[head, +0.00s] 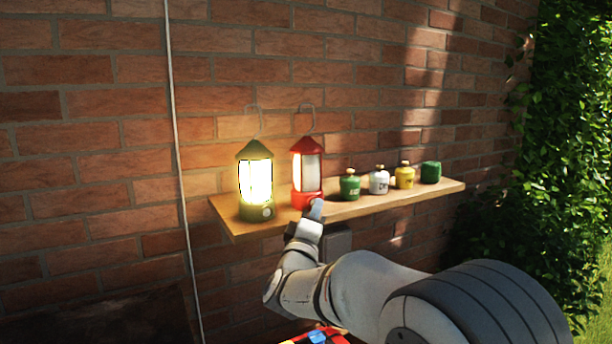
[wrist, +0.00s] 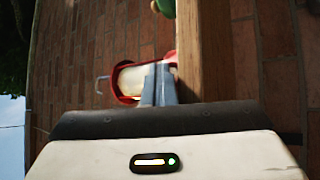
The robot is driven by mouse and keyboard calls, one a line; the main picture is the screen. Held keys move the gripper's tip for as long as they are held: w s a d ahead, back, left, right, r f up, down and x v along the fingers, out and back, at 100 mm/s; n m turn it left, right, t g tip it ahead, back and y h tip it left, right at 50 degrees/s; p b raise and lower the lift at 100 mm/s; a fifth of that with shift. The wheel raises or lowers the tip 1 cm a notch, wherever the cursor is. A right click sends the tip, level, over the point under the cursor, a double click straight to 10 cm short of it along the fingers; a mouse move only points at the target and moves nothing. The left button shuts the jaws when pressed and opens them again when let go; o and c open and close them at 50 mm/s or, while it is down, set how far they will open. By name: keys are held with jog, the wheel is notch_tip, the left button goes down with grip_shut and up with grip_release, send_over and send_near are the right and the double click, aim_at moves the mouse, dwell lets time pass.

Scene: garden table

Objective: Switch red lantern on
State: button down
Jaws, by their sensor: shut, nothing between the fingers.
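The red lantern (head: 307,168) stands upright on the wooden shelf (head: 365,208), and its panel looks pale and unlit. My gripper (head: 316,208) is shut and empty, with its fingertips at the front of the lantern's red base in the head view. In the wrist view the closed fingers (wrist: 157,84) point at the red lantern (wrist: 128,66), which lies sideways in that picture. The fingers hide part of the base, and I cannot tell whether they touch it. No switch on the red lantern is visible.
A lit green lantern (head: 255,180) stands close to the left of the red one. To the right are a green canister (head: 350,186), a white one (head: 379,181), a yellow one (head: 405,176) and another green one (head: 431,172). The brick wall (head: 110,140) is behind.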

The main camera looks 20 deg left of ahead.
jog(key=shift+w+a, duration=0.15)
jog(key=shift+a, duration=0.1)
dwell(0.5)
dwell(0.6)
jog(key=shift+f+b, duration=0.3)
jog(key=shift+s+d+f, duration=0.1)
jog(key=shift+s+d, duration=0.15)
jog(key=s+d+b, duration=0.2)
jog(key=s+d, duration=0.2)
jog(key=shift+s, duration=0.1)
dwell(0.4)
